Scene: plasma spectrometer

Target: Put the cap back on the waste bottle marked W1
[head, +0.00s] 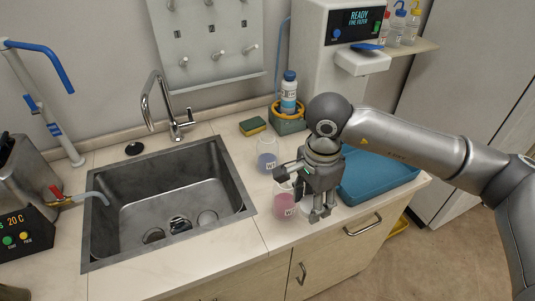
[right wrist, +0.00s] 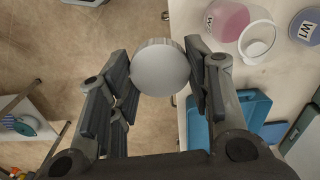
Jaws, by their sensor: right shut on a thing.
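My right gripper (head: 319,212) is shut on a round, pale grey cap (right wrist: 160,67), held between its fingers in the right wrist view. In the head view the fingers mostly hide the cap. A clear bottle with pink liquid (head: 284,206) stands just left of the gripper on the counter. In the right wrist view the pink bottle (right wrist: 228,20) shows a wide open mouth; its label is only partly readable. A clear bottle with blue liquid (head: 266,160) stands behind it; in the right wrist view its label (right wrist: 308,27) seems to read W1. My left gripper is out of view.
A steel sink (head: 168,190) with a tap lies to the left. A blue tray (head: 378,178) is right of the gripper. A sponge (head: 253,126) and a white bottle in a green holder (head: 288,122) stand at the back. The counter's front edge is close.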

